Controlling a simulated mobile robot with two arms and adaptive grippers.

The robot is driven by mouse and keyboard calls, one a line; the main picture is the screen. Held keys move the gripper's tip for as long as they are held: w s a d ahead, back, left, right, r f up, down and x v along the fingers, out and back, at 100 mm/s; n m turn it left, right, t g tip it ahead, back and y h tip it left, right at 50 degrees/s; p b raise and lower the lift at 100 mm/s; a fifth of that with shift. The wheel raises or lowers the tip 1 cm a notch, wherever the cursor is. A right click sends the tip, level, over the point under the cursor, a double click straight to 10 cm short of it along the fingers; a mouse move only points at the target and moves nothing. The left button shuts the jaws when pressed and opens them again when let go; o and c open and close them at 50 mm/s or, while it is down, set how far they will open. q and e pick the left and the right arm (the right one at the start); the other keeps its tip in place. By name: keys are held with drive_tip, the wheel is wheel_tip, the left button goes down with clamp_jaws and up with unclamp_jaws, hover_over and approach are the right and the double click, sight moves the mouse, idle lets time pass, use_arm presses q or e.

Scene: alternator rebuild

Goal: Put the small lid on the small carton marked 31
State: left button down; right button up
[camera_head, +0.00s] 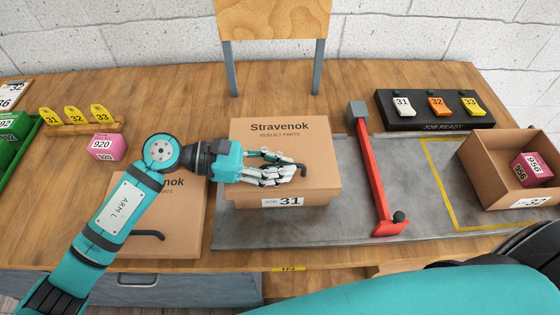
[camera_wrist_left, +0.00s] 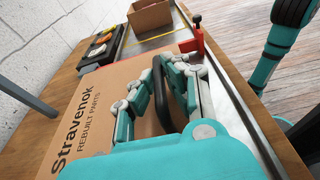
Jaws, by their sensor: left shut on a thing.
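A brown cardboard lid (camera_head: 255,150), printed "Stravenok Rebuilt Parts", lies over the carton marked 31 (camera_head: 245,203), its front label showing below the lid's edge. The lid looks level and lined up with the carton; I cannot tell whether it sits fully down. My left gripper (camera_head: 285,172) is over the lid, shut on its black handle (camera_head: 302,170). In the left wrist view the handle (camera_wrist_left: 158,88) is between the fingers. My right gripper is out of view.
Another brown lid (camera_head: 175,195) with a dark handle lies left, partly under my left arm. A red bar (camera_head: 375,175) stands right of the carton. An open carton marked 32 (camera_head: 482,170) holds a pink box (camera_head: 530,169). A black tag panel (camera_head: 430,122) is behind.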

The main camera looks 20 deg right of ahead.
use_arm(q)
drive_tip(key=c, duration=1.4)
unclamp_jaws()
drive_tip(key=b+v, duration=0.4)
drive_tip(key=v, duration=0.6)
drive_tip(key=shift+w+a+f, duration=0.1)
drive_tip(key=shift+a, duration=0.3)
drive_tip(key=shift+w+a+r, duration=0.1)
drive_tip(key=shift+a+r, duration=0.2)
drive_tip(key=shift+a, duration=0.25)
